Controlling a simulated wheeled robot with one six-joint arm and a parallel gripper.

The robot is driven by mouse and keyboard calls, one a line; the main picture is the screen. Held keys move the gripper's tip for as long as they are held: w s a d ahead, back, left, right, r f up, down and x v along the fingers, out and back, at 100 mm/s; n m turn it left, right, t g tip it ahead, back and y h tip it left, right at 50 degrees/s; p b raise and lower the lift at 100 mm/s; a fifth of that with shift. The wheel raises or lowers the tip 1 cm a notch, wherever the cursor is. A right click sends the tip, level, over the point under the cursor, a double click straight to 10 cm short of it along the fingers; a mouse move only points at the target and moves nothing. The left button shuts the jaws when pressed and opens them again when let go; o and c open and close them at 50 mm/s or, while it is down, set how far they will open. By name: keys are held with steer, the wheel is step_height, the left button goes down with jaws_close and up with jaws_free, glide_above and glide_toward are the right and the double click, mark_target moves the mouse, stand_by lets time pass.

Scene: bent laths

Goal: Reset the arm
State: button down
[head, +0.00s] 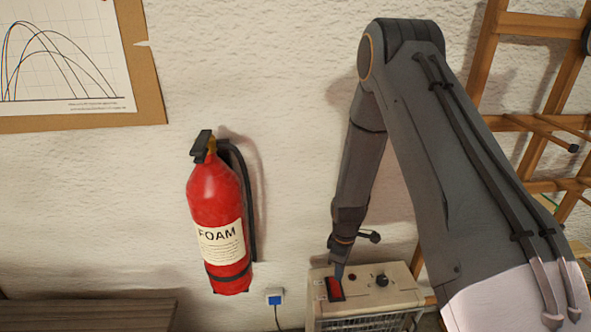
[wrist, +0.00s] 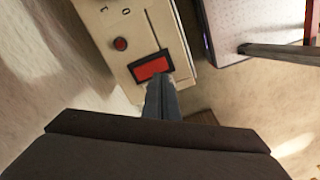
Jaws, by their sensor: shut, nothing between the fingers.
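My gripper (head: 338,272) is at the end of my grey arm, low in the head view, pointing down. It is shut and empty. Its tip is at or just above the red rocker switch (head: 335,288) on top of a beige control box (head: 380,293); I cannot tell whether it touches. In the wrist view my gripper (wrist: 161,92) reaches up to the near edge of the red switch (wrist: 150,67), which sits in a black frame on the beige box (wrist: 112,30).
The box also carries a black knob (head: 382,281) and a small red button (wrist: 120,44). A red foam extinguisher (head: 217,215) hangs on the white wall to the left. A wooden rack (head: 535,25) stands at the right.

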steer(key=s+r+m, duration=0.3)
steer(key=r, duration=0.6)
steer(key=s+r+m, duration=0.3)
steer(key=r, duration=0.7)
steer(key=s+r+m+t, duration=0.1)
steer(key=s+r+m, duration=0.5)
steer(key=s, duration=0.5)
steer(key=shift+s+r+b, duration=0.15)
steer(key=shift+r+b, duration=0.3)
steer(key=shift+r, duration=0.8)
steer(key=c, duration=2.5)
jaws_free()
steer(key=shift+a, duration=0.1)
